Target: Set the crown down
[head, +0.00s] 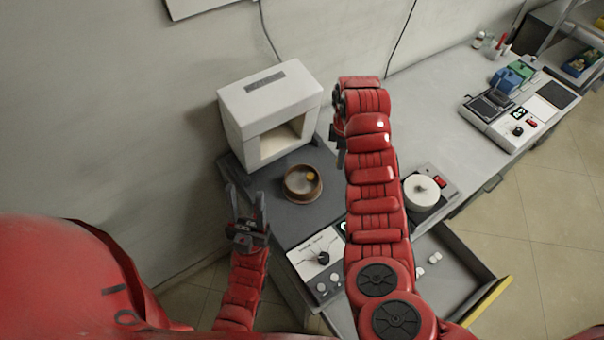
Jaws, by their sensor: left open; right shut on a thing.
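My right arm reaches up the middle of the head view, and its gripper (339,150) is mostly hidden beside the red arm links, to the right of the white box-shaped oven. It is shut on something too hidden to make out. I cannot clearly identify the crown. A brown round dish (290,194) on the dark bench top holds a small orange-yellow piece (311,176). My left gripper (243,190) is open and empty, fingers pointing up, left of the dish and apart from it.
The white oven (249,103) has an open front facing the dish. A control panel (318,258) sits at the bench front. An open drawer (463,262) with small white pieces juts out at right. A round white-topped device (421,192) and a console (515,128) stand on the pale counter, with clear room between them.

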